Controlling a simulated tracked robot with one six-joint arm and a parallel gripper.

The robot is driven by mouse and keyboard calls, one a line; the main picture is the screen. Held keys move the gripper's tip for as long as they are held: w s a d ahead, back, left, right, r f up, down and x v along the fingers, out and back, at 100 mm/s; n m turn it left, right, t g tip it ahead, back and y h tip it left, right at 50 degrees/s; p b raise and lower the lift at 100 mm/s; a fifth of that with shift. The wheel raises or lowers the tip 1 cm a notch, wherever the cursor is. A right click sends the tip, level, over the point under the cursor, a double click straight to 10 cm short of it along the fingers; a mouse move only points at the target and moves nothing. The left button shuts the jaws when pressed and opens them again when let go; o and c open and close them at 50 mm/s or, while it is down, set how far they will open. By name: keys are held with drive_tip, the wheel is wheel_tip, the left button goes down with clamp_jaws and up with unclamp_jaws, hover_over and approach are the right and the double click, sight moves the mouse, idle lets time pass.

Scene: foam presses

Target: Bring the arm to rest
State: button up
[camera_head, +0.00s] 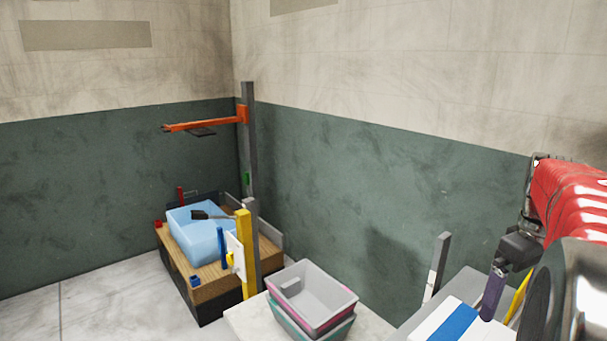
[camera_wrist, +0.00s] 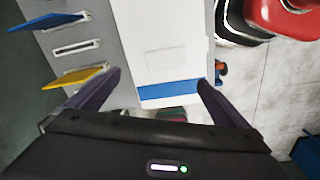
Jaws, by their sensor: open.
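My arm (camera_head: 575,200), red with dark parts, is at the right edge in the head view. My gripper (camera_head: 490,302) points down above a grey bench, over a white panel with a blue stripe (camera_head: 452,322). In the wrist view my gripper (camera_wrist: 158,84) is open, its two dark purple fingers wide apart with nothing held between them. The white panel (camera_wrist: 165,50) with its blue stripe lies below and beyond the fingertips. I cannot tell how high the fingers are above it.
Slotted holders with a blue plate (camera_wrist: 45,22) and a yellow plate (camera_wrist: 75,77) lie left of the panel. In the head view, stacked grey, pink and teal bins (camera_head: 310,295) stand left of the bench.

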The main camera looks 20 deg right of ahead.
drive_tip(key=s+a+f+t, duration=0.1)
drive_tip(key=a+f+t, duration=0.1)
drive_tip(key=a, duration=1.7)
drive_tip(key=s+a+f+t, duration=0.1)
drive_tip(key=a+f+t, duration=0.1)
drive_tip(key=a, duration=1.6)
drive_tip(key=shift+s+a+f+m+t, duration=0.25)
drive_tip(key=shift+a+f+m+t, duration=0.15)
drive_tip(key=shift+t, duration=0.2)
